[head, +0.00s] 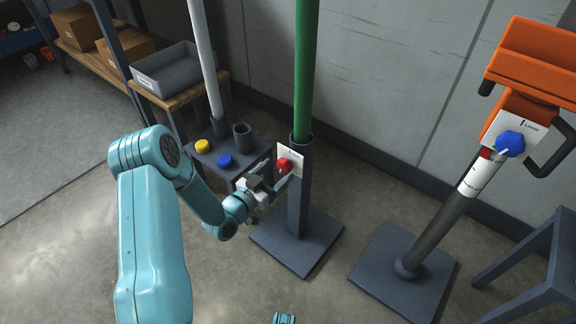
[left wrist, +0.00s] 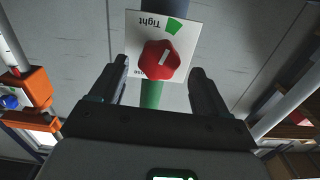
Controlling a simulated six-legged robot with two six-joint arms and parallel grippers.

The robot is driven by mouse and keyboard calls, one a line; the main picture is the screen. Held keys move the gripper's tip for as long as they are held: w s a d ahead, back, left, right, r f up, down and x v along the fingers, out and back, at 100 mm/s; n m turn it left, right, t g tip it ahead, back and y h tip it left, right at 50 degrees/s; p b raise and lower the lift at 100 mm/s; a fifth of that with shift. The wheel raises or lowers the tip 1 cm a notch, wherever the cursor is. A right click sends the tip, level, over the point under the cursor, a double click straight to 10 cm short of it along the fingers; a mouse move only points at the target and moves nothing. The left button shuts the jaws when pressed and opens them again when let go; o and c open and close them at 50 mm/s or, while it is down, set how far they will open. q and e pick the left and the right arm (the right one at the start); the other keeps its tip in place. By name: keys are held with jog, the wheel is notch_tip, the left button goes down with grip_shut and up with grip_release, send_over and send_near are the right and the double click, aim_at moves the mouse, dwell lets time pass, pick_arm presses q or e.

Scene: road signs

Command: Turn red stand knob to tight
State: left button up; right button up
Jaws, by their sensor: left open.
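The red knob (head: 284,165) sits on a white plate (head: 291,154) fixed to the dark stand (head: 300,195) that holds a green pole (head: 304,70). In the left wrist view the red knob (left wrist: 160,60) shows face-on, with a white pointer line slanting toward the green mark (left wrist: 174,26) beside the upside-down word "Tight". A second label is partly hidden by the knob. My left gripper (head: 275,187) is open in front of the knob. Its fingers (left wrist: 158,82) stand apart on both sides of the knob, and I see no contact.
An orange sign unit (head: 535,60) with a blue knob (head: 510,143) stands on a tilted pole at right. Floor between the stand bases is clear.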

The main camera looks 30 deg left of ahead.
aim_at(281, 168)
pick_arm(q)
jog(key=w, duration=0.5)
jog(key=shift+d+b, duration=0.25)
jog(key=shift+b, duration=0.15)
jog(key=c, duration=1)
